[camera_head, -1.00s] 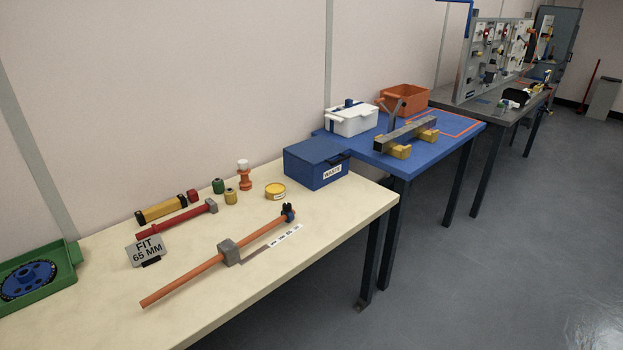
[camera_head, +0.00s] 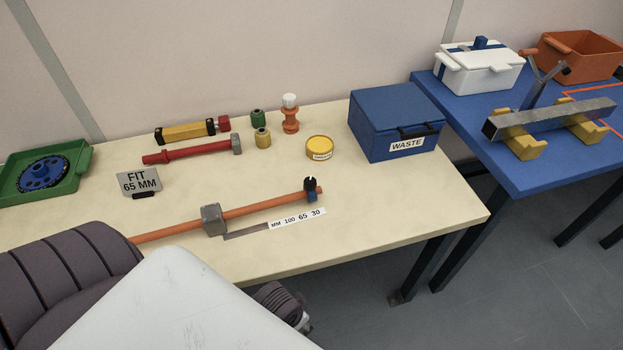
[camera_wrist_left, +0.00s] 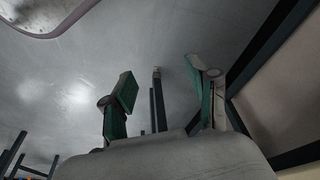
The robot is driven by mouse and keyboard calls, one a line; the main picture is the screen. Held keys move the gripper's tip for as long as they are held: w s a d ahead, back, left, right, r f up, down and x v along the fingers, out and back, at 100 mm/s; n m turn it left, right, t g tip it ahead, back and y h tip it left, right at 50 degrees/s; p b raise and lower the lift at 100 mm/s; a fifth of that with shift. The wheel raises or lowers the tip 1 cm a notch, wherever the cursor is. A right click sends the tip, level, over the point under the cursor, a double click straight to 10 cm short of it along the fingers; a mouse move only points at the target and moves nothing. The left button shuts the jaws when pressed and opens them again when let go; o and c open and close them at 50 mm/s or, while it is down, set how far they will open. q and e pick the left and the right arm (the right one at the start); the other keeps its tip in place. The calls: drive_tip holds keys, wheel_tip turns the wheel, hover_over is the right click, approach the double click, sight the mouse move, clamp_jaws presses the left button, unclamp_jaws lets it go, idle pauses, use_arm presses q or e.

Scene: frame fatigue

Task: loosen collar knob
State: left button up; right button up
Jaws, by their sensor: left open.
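An orange rod (camera_head: 262,208) lies along the cream table, running through a grey block (camera_head: 212,219). Near its right end sits a small blue collar (camera_head: 312,196) with a black knob (camera_head: 309,183) on top. A scale strip (camera_head: 297,218) marked MM 100 65 30 lies beside the rod. A sign (camera_head: 139,180) reads FIT 65 MM. My left gripper (camera_wrist_left: 160,82) is open and empty in the left wrist view, with grey floor and table legs beyond it. It does not show in the head view, where my arm covers the rod's left end. My right gripper is not in view.
Behind the rod lie a red hammer-like tool (camera_head: 190,150), a yellow tool (camera_head: 184,132), small yellow and green parts, an orange-and-white part (camera_head: 290,115) and a yellow tin (camera_head: 319,148). A blue WASTE box (camera_head: 394,122) stands to the right. A green tray (camera_head: 80,158) is at left.

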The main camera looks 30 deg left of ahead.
use_arm(q)
wheel_tip(320, 180, up, 7)
drive_tip(key=w+d+r+m+h, duration=0.2)
drive_tip(key=w+d+r+m, duration=0.3)
drive_tip(key=w+r+m, duration=0.3)
drive_tip(key=m+g+y+b, duration=0.1)
drive_tip(key=m+g+y, duration=0.1)
drive_tip(key=m, duration=1.6)
approach(309, 181)
drive_tip(key=f, duration=0.9)
drive_tip(key=shift+w+d+b, duration=0.15)
drive_tip(key=shift+w+b, duration=0.15)
drive_tip(key=shift+w, duration=0.05)
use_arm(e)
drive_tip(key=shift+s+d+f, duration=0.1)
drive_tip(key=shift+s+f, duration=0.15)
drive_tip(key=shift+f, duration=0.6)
